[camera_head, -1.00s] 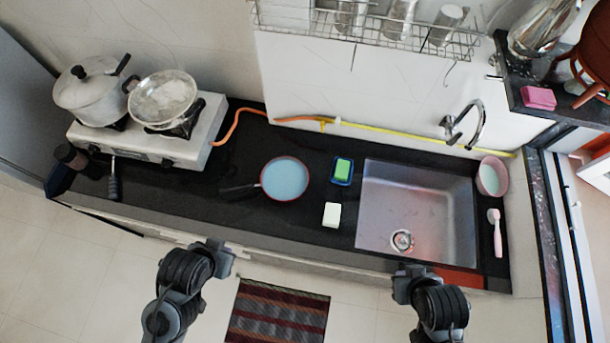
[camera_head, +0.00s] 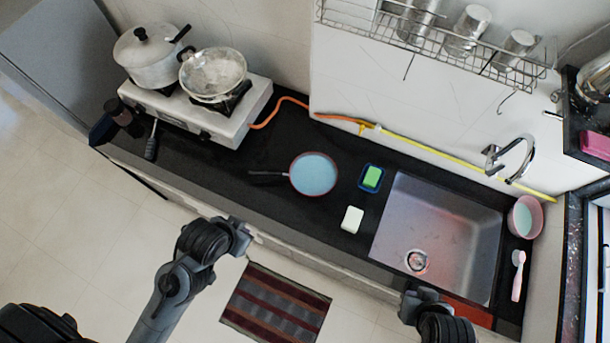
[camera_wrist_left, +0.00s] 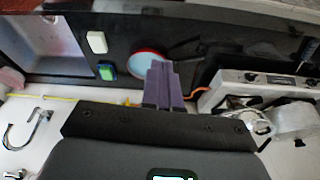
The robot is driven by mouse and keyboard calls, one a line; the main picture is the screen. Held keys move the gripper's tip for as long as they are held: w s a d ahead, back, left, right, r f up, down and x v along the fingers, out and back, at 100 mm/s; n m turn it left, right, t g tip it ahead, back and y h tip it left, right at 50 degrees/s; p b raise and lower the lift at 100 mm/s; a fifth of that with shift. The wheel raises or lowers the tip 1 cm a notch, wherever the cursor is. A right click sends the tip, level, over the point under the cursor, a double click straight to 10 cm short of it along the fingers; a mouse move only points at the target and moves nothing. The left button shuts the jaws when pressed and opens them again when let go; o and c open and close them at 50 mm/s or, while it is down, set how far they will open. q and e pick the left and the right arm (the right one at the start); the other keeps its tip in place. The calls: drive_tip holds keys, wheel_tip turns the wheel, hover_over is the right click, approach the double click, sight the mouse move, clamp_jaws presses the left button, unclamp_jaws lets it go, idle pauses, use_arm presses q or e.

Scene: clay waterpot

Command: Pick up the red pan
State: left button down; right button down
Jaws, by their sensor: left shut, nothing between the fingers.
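The red pan (camera_head: 314,174) lies on the black counter between the stove and the sink. It has a red rim, a light blue inside and a dark handle pointing left in the head view. My left gripper (camera_head: 241,236) is in front of the counter's front edge, to the lower left of the pan and apart from it. In the left wrist view its fingers (camera_wrist_left: 163,84) are shut and empty, and they hide part of the pan (camera_wrist_left: 143,60). My right gripper (camera_head: 413,300) is below the sink, too small to tell open or shut.
A gas stove (camera_head: 205,115) with a lidded pot (camera_head: 147,60) and a metal pan (camera_head: 213,75) stands left. A green sponge (camera_head: 372,178) and white block (camera_head: 352,218) lie between the pan and the sink (camera_head: 440,225). A striped mat (camera_head: 275,303) lies on the floor.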

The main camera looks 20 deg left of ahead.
use_arm(q)
drive_tip(key=c, duration=1.8)
unclamp_jaws()
drive_tip(key=shift+c, duration=0.2)
drive_tip(key=o, duration=1)
drive_tip(key=shift+a, duration=0.15)
drive_tip(key=shift+o, duration=0.2)
